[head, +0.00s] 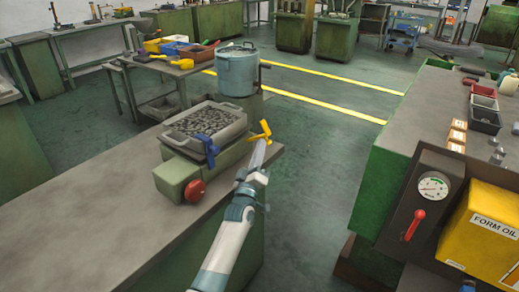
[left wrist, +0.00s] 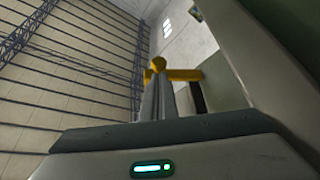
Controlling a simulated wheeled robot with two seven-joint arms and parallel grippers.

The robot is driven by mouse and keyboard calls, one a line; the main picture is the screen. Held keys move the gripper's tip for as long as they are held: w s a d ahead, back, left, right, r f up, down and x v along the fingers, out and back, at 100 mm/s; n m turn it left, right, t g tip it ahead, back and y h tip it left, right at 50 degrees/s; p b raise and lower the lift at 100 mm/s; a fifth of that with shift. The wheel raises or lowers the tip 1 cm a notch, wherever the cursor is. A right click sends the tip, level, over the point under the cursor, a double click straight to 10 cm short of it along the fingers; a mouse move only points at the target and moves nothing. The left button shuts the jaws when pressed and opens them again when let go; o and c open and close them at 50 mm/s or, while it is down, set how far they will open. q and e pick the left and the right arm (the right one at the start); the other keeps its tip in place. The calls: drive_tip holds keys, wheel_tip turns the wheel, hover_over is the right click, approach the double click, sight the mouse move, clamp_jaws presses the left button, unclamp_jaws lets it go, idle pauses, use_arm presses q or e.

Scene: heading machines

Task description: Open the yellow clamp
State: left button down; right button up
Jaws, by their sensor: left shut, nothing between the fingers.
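The yellow clamp (head: 263,132) is at the right end of the green machine block on the bench. A blue clamp (head: 208,146) sits on the block's front side. My left gripper (head: 261,147) is shut and empty, its fingertips right at the yellow clamp's lower part. In the left wrist view the yellow clamp (left wrist: 181,75) shows just beyond the closed fingers (left wrist: 158,98); whether they touch it I cannot tell. My right gripper is not in view.
A tray of small dark parts (head: 206,123) lies on the green block (head: 180,174), which has a red knob (head: 194,191) in front. A blue-grey pot (head: 237,72) stands behind. The bench's left part (head: 90,213) is bare. A gauge panel (head: 428,205) stands at right.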

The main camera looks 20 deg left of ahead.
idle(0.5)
